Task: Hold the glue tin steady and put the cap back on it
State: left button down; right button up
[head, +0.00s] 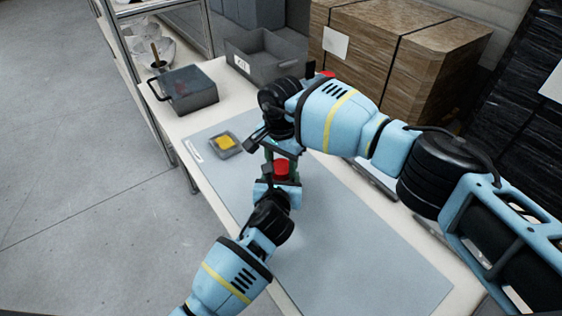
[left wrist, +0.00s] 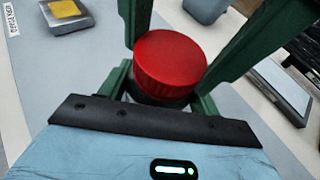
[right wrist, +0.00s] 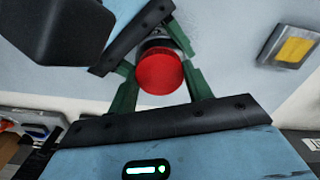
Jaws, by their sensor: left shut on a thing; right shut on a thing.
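The red cap (head: 281,167) sits between the green fingers of my right gripper (head: 270,150), which is shut on it; it also shows in the left wrist view (left wrist: 170,60) and the right wrist view (right wrist: 160,73). The glue tin (left wrist: 152,97) is mostly hidden under the cap, with a small metallic part showing in the right wrist view (right wrist: 156,45). My left gripper (head: 279,184) is shut on the tin, reaching in from the near side. The cap is over the tin's top; I cannot tell whether it is seated.
A small grey tray with a yellow pad (head: 226,143) lies left on the blue-grey mat (head: 340,240). A dark lidded box (head: 190,92) and a grey bin (head: 265,62) stand at the back. A flat tablet-like thing (left wrist: 275,88) lies beside the grippers. The mat's front is clear.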

jog(key=m, duration=0.4)
jog(key=shift+a+m, duration=0.1)
jog(key=shift+m, duration=0.3)
jog(key=m, duration=0.3)
jog(key=shift+m, duration=0.4)
jog(key=o, duration=1.1)
jog(key=shift+r, duration=2.3)
jog(key=shift+c, duration=0.4)
